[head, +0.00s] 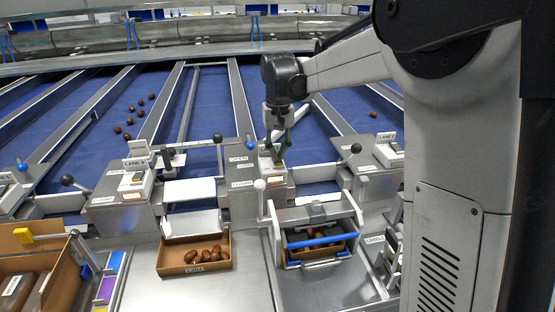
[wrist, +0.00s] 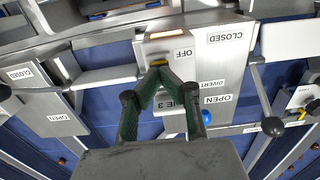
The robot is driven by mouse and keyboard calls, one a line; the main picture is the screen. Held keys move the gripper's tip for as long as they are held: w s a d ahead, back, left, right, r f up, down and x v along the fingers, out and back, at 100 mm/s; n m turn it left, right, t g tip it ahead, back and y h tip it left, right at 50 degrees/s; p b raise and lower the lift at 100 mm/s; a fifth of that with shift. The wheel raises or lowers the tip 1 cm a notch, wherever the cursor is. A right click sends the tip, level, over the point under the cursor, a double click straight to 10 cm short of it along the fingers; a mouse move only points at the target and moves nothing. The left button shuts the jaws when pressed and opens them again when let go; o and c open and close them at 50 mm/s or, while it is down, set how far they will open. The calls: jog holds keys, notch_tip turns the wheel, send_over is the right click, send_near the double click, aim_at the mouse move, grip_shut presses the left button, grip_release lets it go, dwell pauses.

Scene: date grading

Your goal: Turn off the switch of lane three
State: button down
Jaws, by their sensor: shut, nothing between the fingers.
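The lane three switch box (head: 275,176) stands in the middle of the head view, below my gripper (head: 277,157). In the wrist view its pale top (wrist: 165,48) carries an OFF label, and a label ending in "NE 3" shows between my fingers. My gripper (wrist: 158,72) is shut and empty, its green fingers meeting in a point at the box, just below the OFF label. A small yellow part (wrist: 157,63) shows at the fingertips. The fingers hide much of the switch, so I cannot tell its position or whether they touch it.
A lever with a white knob (head: 260,185) and a blue knob (head: 248,145) stand left of the box. The lane 4 box (head: 133,181) is further left, the lane 2 box (head: 388,151) to the right. A cardboard tray (head: 170,262) of dates and a metal-framed crate (head: 318,261) are in front.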

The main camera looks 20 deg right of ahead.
aim_at(279, 162)
jog(key=shift+f+b, duration=0.45)
jog(key=shift+f, duration=0.3)
dwell(0.4)
jog(key=shift+r, duration=0.15)
jog(key=shift+r+p, duration=1.9)
jog(key=shift+r, duration=1.45)
jog(key=shift+s, duration=0.2)
jog(key=s+f+t+b, duration=0.2)
jog(key=s+f+t, duration=0.1)
jog(key=s, duration=1.2)
jog(key=s+f+n+t+b, duration=0.1)
jog(key=s+f+t+b, duration=0.2)
jog(key=s, duration=1.2)
jog(key=shift+s+f+t, duration=0.25)
jog(key=shift+f+t, duration=0.1)
jog(key=shift+t, duration=0.25)
